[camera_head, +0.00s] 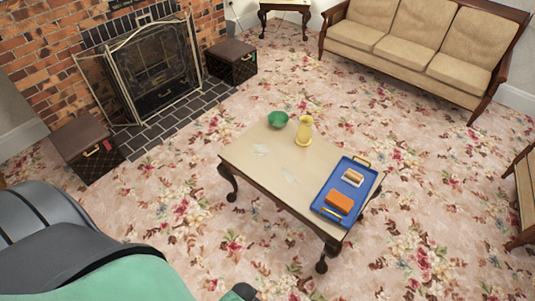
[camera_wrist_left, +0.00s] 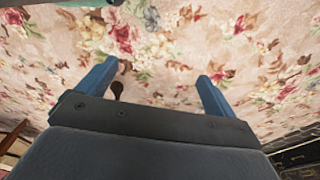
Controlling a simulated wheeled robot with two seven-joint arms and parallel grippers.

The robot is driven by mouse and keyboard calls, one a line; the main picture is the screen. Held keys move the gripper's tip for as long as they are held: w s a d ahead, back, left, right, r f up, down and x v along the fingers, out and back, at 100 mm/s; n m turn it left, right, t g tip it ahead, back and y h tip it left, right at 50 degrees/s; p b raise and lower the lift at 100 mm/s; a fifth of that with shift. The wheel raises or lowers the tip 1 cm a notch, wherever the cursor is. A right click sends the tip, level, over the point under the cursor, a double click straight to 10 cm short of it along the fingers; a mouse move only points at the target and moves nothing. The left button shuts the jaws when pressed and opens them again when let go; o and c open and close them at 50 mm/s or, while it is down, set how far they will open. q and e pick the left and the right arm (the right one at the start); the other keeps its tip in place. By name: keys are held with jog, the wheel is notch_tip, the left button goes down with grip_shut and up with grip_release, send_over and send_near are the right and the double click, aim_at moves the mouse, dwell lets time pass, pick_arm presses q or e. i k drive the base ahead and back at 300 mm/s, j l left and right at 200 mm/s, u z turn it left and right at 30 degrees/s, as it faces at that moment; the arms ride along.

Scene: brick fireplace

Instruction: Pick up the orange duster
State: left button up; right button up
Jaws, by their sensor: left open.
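The orange duster (camera_head: 339,201) looks like a small orange block. It lies in the near half of the blue tray (camera_head: 334,180), on the right end of the low table (camera_head: 245,157). My left gripper (camera_wrist_left: 157,70) shows in the left wrist view with its two blue fingers apart. Nothing is between them but the flowered carpet below. The duster is not visible in that view. In the head view my arm fills the lower left, apart from the table, and its fingers cannot be made out. My right gripper is in neither view.
A brush-like tan item (camera_head: 352,177) shares the tray. A yellow vase (camera_head: 304,131) and a green bowl (camera_head: 278,119) stand at the table's far edge. A fireplace screen (camera_head: 150,70), dark boxes (camera_head: 231,61) and a sofa (camera_head: 420,40) lie beyond. Carpet around the table is clear.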

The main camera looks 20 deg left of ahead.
aim_at(343, 203)
jog(key=i+l+u, duration=0.25)
jog(key=l, duration=0.35)
jog(key=l+u, duration=0.25)
jog(key=l, duration=0.35)
jog(key=l+u, duration=0.25)
jog(key=l, duration=0.45)
jog(key=i, duration=0.05)
